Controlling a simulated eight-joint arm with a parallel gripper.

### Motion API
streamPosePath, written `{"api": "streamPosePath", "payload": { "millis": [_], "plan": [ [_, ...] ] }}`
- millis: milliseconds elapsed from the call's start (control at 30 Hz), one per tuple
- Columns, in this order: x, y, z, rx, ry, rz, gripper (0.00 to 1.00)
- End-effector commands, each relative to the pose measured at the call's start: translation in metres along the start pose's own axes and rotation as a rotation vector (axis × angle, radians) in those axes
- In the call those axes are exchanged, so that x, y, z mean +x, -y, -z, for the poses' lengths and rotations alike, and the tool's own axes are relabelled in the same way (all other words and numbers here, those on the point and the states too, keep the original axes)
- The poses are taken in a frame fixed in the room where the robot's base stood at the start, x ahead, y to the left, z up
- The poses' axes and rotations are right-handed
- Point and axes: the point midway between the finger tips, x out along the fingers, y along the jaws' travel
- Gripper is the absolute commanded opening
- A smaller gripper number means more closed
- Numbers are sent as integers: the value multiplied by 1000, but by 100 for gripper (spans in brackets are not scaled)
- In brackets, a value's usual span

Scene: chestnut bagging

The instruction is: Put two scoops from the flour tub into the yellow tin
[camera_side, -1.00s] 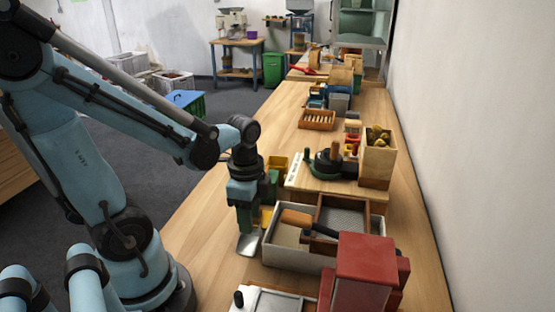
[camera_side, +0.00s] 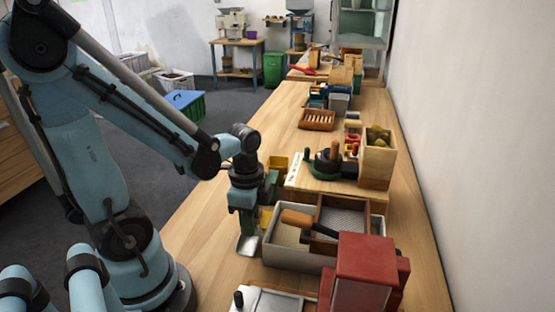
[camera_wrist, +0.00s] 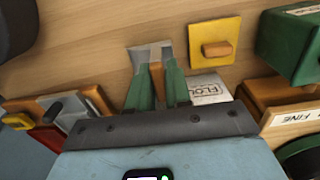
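My gripper (camera_wrist: 157,72) has two green fingers, close together around a narrow tan handle. A grey metal scoop (camera_wrist: 143,56) extends past the fingertips over the wooden bench. In the side view my gripper (camera_side: 247,222) points down, with the pale metal scoop (camera_side: 248,245) at its lower end, low over the bench left of the grey box. A white label reading "FLOU" (camera_wrist: 209,91) shows beside the fingers; the flour tub is largely hidden. A yellow square with a wooden knob (camera_wrist: 228,40) lies to the right, perhaps a lid. A yellow container (camera_side: 278,163) stands behind my gripper; I cannot tell its contents.
A grey box (camera_side: 290,257) with a wooden-handled tool (camera_side: 297,217) stands right of my gripper, with a red machine (camera_side: 362,272) in front. A green box (camera_wrist: 285,45) and a "FINE" label (camera_wrist: 294,117) are at right in the wrist view. The bench's left strip is clear.

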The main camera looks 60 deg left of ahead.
Motion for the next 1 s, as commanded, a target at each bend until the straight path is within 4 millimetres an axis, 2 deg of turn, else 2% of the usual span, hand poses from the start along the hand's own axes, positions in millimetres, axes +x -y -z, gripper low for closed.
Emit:
{"api": "streamPosePath", "payload": {
  "millis": [33, 100, 333, 1000],
  "plan": [
    [0, 0, 0, 0, 0, 0, 7],
    [0, 0, 0, 0, 0, 0, 0],
    [-4, 0, 0, 0, 0, 0, 0],
    [-48, 0, 0, 0, 0, 0, 0]
  ]
}}
